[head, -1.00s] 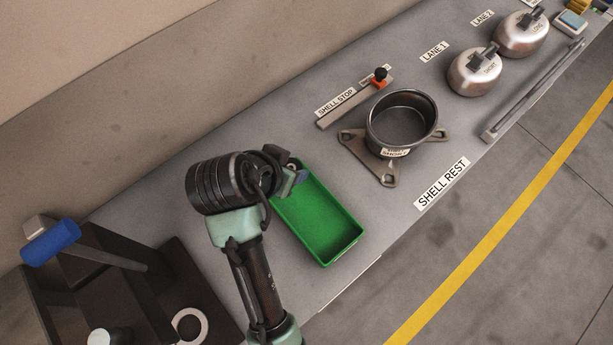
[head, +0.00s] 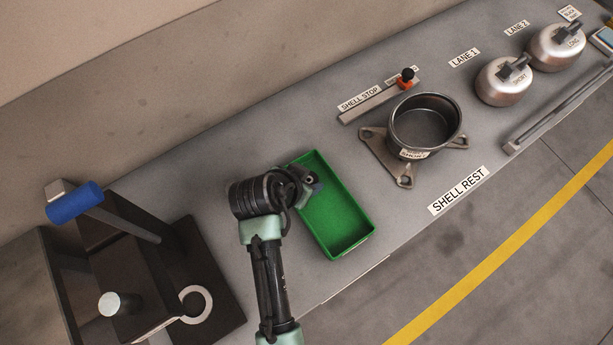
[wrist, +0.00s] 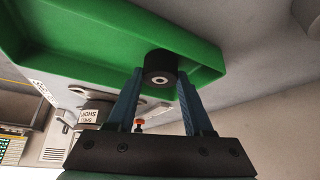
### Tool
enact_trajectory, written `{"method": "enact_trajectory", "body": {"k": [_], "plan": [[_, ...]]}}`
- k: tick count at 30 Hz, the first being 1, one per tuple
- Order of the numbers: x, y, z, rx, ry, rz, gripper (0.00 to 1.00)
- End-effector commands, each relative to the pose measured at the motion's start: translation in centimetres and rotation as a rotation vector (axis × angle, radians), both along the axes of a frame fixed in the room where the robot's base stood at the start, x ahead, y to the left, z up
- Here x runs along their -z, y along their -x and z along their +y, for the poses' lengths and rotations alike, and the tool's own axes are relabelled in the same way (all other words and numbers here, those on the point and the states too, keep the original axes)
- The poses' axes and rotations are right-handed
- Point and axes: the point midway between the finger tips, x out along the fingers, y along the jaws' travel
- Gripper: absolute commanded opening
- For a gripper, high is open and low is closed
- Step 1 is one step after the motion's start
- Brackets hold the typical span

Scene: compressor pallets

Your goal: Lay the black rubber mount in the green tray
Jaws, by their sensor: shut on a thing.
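The black rubber mount (wrist: 160,68) is a short dark cylinder with a pale ring and a hole in its end face. In the wrist view it sits between the two blue fingertips of my gripper (wrist: 159,80), which is shut on it. In the head view my gripper (head: 310,182) is over the far left end of the green tray (head: 345,246), and it hides the mount. The tray is shallow and rectangular, and its visible floor is bare. It also fills the top of the wrist view (wrist: 90,50). I cannot tell whether the mount touches the tray.
A dark shell on a footed base (head: 425,125) stands right of the tray, near a stop bar (head: 380,103). Two silver domes (head: 503,82) are further right. A dark fixture with a blue-handled lever (head: 75,203) stands at the left. Grey bench lies bare behind the tray.

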Motion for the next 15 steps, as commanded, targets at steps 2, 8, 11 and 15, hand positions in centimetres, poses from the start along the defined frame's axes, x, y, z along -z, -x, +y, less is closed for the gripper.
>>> {"method": "enact_trajectory", "body": {"k": [2,8,11,15], "plan": [[0.12,-0.01,0.00,0.000,0.000,0.000,0.00],[0.10,-0.02,0.00,0.000,0.000,0.000,0.82],[0.10,-0.02,0.00,0.000,0.000,0.000,0.82],[0.08,-0.02,0.00,0.000,0.000,0.000,0.82]]}}
